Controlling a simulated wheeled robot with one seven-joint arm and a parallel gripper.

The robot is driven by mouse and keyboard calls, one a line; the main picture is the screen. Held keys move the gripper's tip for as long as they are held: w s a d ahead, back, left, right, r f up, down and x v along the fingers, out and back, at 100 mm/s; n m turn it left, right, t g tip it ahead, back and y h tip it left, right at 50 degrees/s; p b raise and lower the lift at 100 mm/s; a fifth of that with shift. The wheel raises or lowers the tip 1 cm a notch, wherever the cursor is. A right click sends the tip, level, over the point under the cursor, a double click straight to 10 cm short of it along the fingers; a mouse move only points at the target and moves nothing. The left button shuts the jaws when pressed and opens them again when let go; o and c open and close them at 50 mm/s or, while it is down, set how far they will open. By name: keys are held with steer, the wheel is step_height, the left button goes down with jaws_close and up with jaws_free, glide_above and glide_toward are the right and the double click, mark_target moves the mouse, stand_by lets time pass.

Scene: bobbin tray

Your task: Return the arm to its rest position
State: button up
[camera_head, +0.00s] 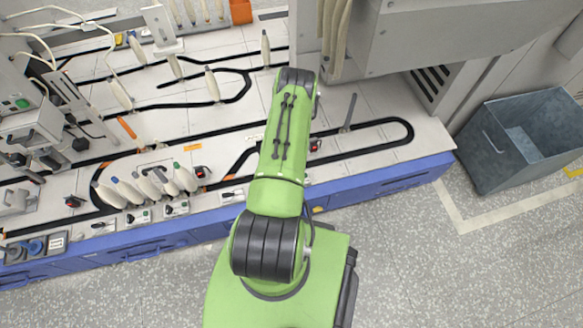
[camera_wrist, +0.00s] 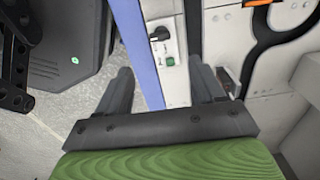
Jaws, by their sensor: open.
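My green arm (camera_head: 280,150) reaches out from my base over the blue front edge of the worktable. In the head view my gripper is hidden behind the arm. In the wrist view my gripper (camera_wrist: 163,78) is open, its two dark fingers spread apart with nothing between them. Below the fingers are the table's blue edge (camera_wrist: 141,45) and a white panel with a black knob and a green button (camera_wrist: 170,62). The height of the fingers above the table is hard to tell.
The worktable (camera_head: 215,135) carries a black looped track (camera_head: 395,122) and several white bobbins, some grouped at the front left (camera_head: 152,186). A grey machine (camera_head: 440,45) stands at the back right. A grey bin (camera_head: 495,150) stands on the floor at right. The front floor is clear.

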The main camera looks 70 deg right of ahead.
steer(key=shift+r, duration=1.6)
